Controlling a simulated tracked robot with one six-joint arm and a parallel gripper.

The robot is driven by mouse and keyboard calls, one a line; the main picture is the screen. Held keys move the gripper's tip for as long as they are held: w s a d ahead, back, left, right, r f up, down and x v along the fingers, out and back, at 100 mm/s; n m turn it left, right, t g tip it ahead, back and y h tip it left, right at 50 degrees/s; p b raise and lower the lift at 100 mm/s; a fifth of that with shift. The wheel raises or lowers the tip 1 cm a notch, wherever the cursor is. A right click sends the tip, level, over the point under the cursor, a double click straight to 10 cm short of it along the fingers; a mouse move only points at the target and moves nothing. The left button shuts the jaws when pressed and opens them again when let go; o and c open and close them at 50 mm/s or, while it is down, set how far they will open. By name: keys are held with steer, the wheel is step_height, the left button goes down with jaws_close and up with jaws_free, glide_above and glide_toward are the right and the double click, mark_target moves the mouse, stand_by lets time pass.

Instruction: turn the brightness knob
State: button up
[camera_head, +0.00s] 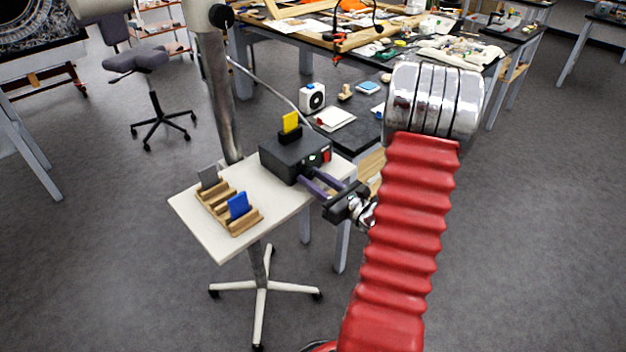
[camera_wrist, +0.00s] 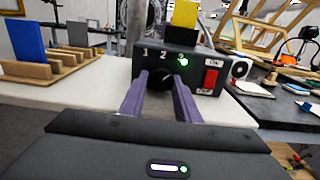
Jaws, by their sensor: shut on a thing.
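A black box (camera_head: 286,158) stands on the small white table. In the wrist view its front panel (camera_wrist: 206,70) shows the numbers 1, 2 and 3, a green light and a red switch (camera_wrist: 211,78). The round dark knob (camera_wrist: 161,79) is on this panel below the numbers, with a pale pointer mark. My gripper (camera_wrist: 161,84) has its purple fingers on either side of the knob and is shut on it. It also shows in the head view (camera_head: 314,182), reaching the box's front from the right. The fingers hide the knob's sides.
A yellow card (camera_head: 290,122) stands on top of the box. A wooden rack (camera_head: 222,206) with a blue card (camera_head: 238,205) and a grey card (camera_head: 208,177) is on the white table (camera_head: 192,225). A cluttered workbench (camera_head: 350,125) stands behind.

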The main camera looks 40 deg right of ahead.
steer(key=shift+c, duration=0.8)
steer(key=shift+m, duration=0.8)
steer(key=o, duration=1)
steer(key=shift+o, duration=0.2)
